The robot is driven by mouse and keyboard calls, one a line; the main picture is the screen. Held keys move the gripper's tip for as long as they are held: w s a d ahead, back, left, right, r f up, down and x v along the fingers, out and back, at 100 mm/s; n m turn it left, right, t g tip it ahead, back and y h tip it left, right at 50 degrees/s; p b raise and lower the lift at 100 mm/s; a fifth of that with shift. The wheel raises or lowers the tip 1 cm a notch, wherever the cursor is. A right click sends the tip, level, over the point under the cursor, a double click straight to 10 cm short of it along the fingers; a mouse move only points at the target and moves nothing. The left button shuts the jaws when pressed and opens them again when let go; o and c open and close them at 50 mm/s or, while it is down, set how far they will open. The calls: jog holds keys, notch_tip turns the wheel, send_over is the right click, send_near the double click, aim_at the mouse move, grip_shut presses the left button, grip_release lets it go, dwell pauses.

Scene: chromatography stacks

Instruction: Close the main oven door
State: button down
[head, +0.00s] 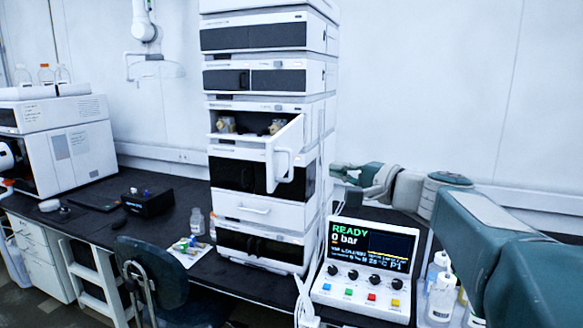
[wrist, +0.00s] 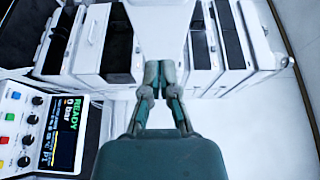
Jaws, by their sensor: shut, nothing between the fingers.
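The instrument stack (head: 262,208) stands on the black bench in the head view. One middle compartment is open, with brass-coloured parts inside. Its white door (head: 289,138), which I take as the main oven door, stands swung out at the right, with a white handle on it. My gripper (head: 338,172) is to the right of the door and stack, apart from the door in this view. In the wrist view my gripper (wrist: 158,72) is shut and empty, its tips in front of a white panel (wrist: 157,25); I cannot tell whether they touch it.
A control box (head: 364,262) reading READY, 0 bar stands in front of the stack's right side. White bottles (head: 440,293) stand beside it. A chair (head: 160,275), a black box (head: 148,202) and another instrument (head: 70,150) are to the left. White cables hang down the stack's right side.

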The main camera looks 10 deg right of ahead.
jog(key=w+a, duration=0.4)
jog(key=a, duration=0.1)
jog(key=shift+a, duration=0.4)
jog(key=shift+w+d+f, duration=0.1)
jog(key=shift+w+d, duration=0.05)
jog(key=shift+w, duration=0.05)
